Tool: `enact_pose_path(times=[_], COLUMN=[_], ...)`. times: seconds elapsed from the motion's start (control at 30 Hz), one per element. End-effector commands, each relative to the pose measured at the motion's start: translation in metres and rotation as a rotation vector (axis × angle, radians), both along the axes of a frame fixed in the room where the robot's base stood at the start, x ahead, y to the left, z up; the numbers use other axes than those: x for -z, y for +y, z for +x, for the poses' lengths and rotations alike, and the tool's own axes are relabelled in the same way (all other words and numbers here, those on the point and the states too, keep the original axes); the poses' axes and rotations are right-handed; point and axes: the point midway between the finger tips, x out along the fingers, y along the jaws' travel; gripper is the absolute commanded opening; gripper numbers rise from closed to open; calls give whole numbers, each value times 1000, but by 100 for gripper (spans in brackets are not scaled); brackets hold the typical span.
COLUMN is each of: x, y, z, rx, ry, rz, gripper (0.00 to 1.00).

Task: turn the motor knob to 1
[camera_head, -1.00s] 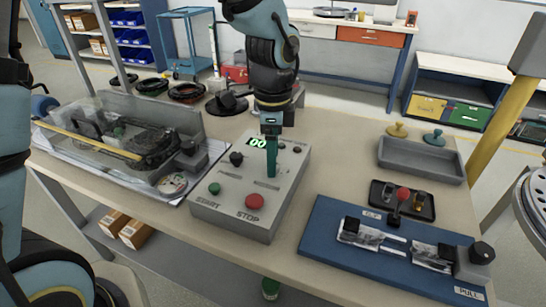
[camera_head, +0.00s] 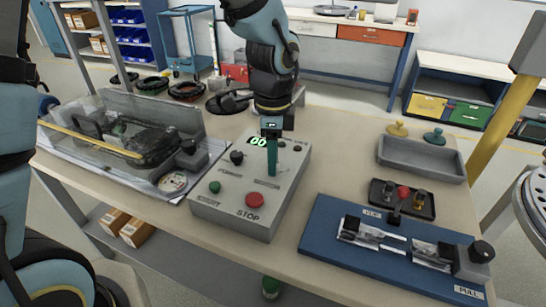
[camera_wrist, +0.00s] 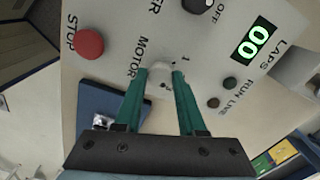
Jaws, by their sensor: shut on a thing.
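The grey control box (camera_head: 230,205) stands on the table with a red STOP button (camera_head: 255,200), a green START button (camera_head: 215,187), a black knob (camera_head: 237,157) and a green display reading 00 (camera_head: 258,141). My gripper (camera_head: 272,172) points down onto the box's top face. In the wrist view its two green fingers (camera_wrist: 161,78) are shut on the pale motor knob (camera_wrist: 160,84), beside the MOTOR label. A printed 1 shows just past the knob. The fingers hide much of the knob, so its pointer direction cannot be told.
A clear-covered track unit (camera_head: 140,140) stands left of the box. Bare table lies between the box and the bin.

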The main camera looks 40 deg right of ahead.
Motion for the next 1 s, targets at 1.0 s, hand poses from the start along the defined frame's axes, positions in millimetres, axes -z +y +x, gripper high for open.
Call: enact_pose_path(times=[1.0], x=[1], y=[0], z=[0], rx=[-413], ry=[0], rz=[2], gripper=[0])
